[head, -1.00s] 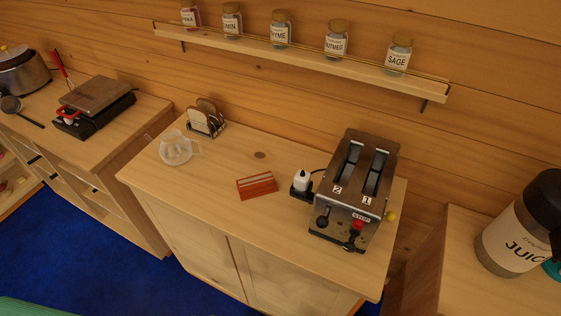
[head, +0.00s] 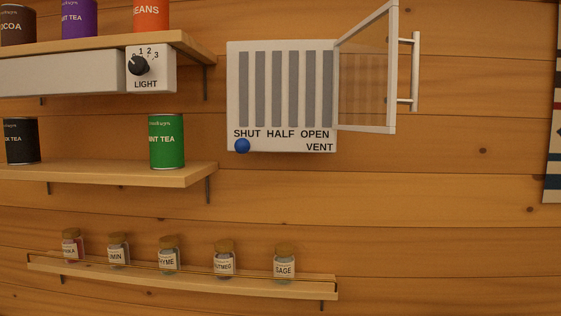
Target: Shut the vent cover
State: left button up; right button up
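The vent (head: 287,92) is a white panel with grey vertical slats, mounted on the log wall in the upper middle of the head view. Its clear framed cover (head: 362,75) is hinged at the panel's right side and stands swung open to the right. A light bar handle (head: 415,72) is on the cover's outer edge. The words SHUT, HALF, OPEN and VENT are printed along the panel's bottom. A blue knob (head: 242,146) sits below SHUT. Neither of my grippers is in view.
To the left, shelves hold tins, including a green tin (head: 167,141), and a light switch box (head: 150,69). Below, a spice shelf (head: 185,279) holds several jars. A striped hanging (head: 553,130) is at the right edge. The wall right of the cover is bare.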

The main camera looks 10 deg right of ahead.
aim_at(391, 7)
jog(key=l+u, duration=0.1)
jog(key=l, duration=0.35)
jog(key=k+l, duration=0.15)
jog(key=l, duration=0.3)
jog(key=k+l+u, duration=0.15)
jog(key=l, duration=0.3)
jog(key=l+u, duration=0.1)
jog(key=l, duration=0.35)
jog(key=k+j, duration=0.2)
jog(key=k+j+u, duration=0.15)
jog(key=j, duration=0.3)
jog(key=k, duration=0.1)
